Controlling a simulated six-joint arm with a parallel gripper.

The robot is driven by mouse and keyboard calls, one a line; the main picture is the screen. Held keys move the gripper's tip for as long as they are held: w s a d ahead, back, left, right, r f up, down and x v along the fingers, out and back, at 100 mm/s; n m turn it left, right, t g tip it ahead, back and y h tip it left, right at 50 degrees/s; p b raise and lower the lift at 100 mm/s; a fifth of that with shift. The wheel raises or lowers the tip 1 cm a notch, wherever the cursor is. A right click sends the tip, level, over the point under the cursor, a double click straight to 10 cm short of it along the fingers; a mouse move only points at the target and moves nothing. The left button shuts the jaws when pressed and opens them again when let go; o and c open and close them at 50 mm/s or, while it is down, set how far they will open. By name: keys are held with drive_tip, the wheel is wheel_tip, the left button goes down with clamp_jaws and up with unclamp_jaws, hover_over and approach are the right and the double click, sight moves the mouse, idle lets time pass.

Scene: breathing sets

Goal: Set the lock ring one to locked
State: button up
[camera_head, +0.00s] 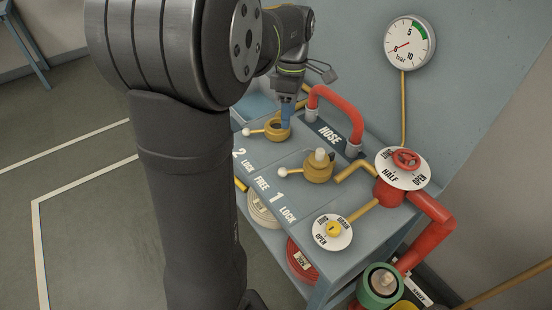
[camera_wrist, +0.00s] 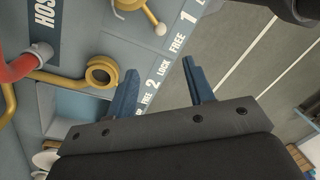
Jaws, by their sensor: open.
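My gripper (camera_head: 288,112) hangs beside lock ring two (camera_head: 277,130), apart from ring one. In the wrist view my gripper (camera_wrist: 159,65) is open, with nothing between its blue fingers.
Ring two's lever ends in a white ball (camera_head: 246,132). A red hose pipe (camera_head: 338,104) arches behind the rings. A red valve wheel (camera_head: 405,159) and a yellow drain knob (camera_head: 333,229) stand to the right and front. A gauge (camera_head: 408,43) hangs on the wall.

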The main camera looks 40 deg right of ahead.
drive_tip(key=w+f+n, duration=0.2)
approach(282, 169)
drive_tip(key=shift+g, duration=0.4)
drive_tip(key=f, duration=0.9)
drive_tip(key=shift+s+a+f, duration=0.25)
drive_tip(key=shift+s+a, duration=0.1)
clamp_jaws()
